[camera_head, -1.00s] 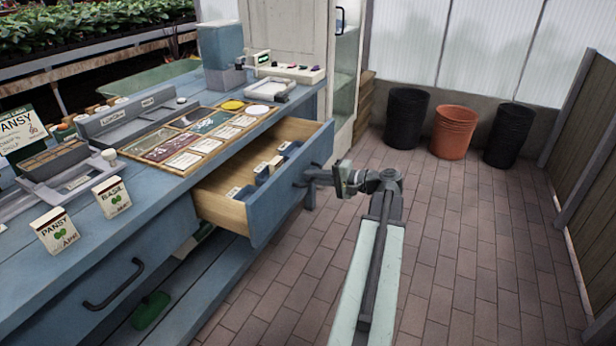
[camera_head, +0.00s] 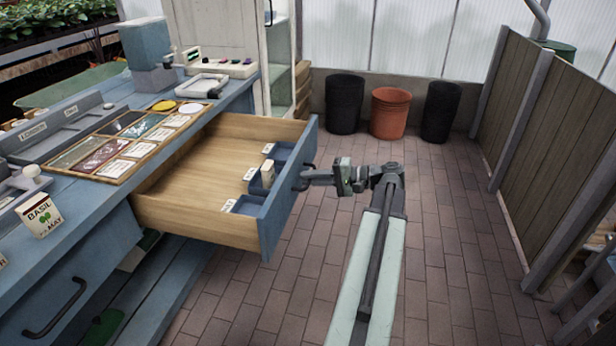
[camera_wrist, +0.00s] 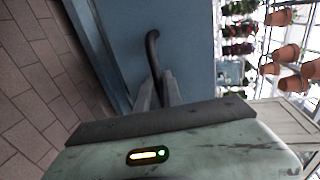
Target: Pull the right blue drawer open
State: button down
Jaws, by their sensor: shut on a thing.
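The right blue drawer (camera_head: 292,190) stands far out from the blue workbench in the head view. Its wooden inside shows, with several small blue boxes and labels along its front. My gripper (camera_head: 308,178) is at the drawer's front face, shut on the dark curved handle. In the wrist view the drawer front (camera_wrist: 185,45) fills the middle, and the dark handle (camera_wrist: 152,50) runs down between the fingers of my gripper (camera_wrist: 158,88). Part of the handle is hidden by the fingers.
A shut left drawer with a dark handle (camera_head: 55,308) is at the lower left. Black bins (camera_head: 344,104) and an orange pot (camera_head: 389,112) stand by the back wall. A wooden fence (camera_head: 560,140) runs along the right. The brick floor between is clear.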

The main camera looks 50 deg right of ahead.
jog(key=shift+d, duration=0.1)
jog(key=c, duration=1.5)
grip_release()
jog(key=shift+w, duration=0.15)
jog(key=p+v, duration=0.1)
jog(key=v, duration=0.6)
jog(key=shift+s, duration=0.4)
jog(key=shift+d, duration=0.1)
